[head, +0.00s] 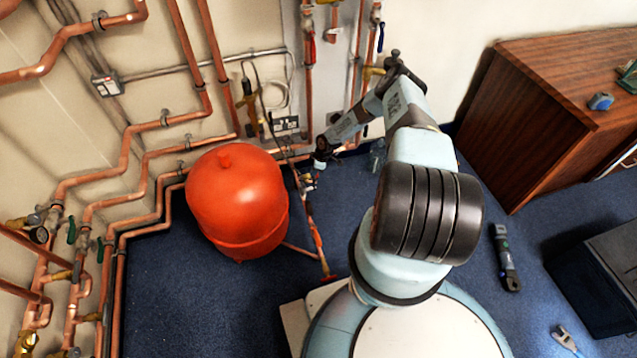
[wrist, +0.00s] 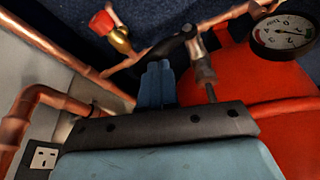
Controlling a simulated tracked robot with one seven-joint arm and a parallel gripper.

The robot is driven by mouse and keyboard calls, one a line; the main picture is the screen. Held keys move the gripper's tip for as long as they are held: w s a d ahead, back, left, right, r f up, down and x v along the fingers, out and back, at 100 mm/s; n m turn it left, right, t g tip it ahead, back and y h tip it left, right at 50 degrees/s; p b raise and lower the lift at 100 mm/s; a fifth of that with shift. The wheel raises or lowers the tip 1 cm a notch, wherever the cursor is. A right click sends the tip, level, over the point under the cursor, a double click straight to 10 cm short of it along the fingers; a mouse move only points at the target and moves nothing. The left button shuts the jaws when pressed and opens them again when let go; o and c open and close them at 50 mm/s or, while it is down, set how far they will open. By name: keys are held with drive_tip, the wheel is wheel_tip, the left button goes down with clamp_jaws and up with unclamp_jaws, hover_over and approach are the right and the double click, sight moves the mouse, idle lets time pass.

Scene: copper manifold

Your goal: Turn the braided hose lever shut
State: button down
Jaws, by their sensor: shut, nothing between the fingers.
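My gripper (wrist: 156,72) is shut and empty, its blue fingers side by side in the wrist view. In the head view the end of my arm (head: 320,160) is low beside the red vessel, close to small fittings (head: 308,180) on a copper pipe. Just past the fingertips in the wrist view is a dark curved hose or handle (wrist: 178,44), with a metal fitting (wrist: 203,72) right of it. I cannot tell which part is the braided hose lever, or whether my fingers touch it. A brass valve with a red cap (wrist: 103,23) is further off, at upper left.
The red vessel (head: 237,200) stands left of my gripper, and a pressure gauge (wrist: 283,32) shows by it. Copper pipes (head: 128,150) run along the wall. A wall socket (wrist: 44,158) is at lower left. A wooden cabinet (head: 535,105) stands right; blue carpet (head: 165,290) is open at lower left.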

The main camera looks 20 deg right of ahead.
drive_tip(key=shift+w+f+g, duration=0.2)
drive_tip(key=shift+w+g, duration=0.05)
drive_tip(key=shift+g, duration=0.05)
drive_tip(key=shift+w+f, duration=0.85)
drive_tip(key=shift+w, duration=0.2)
drive_tip(key=shift+w+f, duration=0.55)
drive_tip(key=shift+f, duration=0.35)
drive_tip(key=shift+s+f, duration=0.15)
drive_tip(key=shift+f, duration=0.05)
drive_tip(key=shift+a, duration=0.1)
drive_tip(key=v, duration=1.4)
drive_tip(key=shift+w+d+r, duration=0.2)
drive_tip(key=shift+w, duration=0.15)
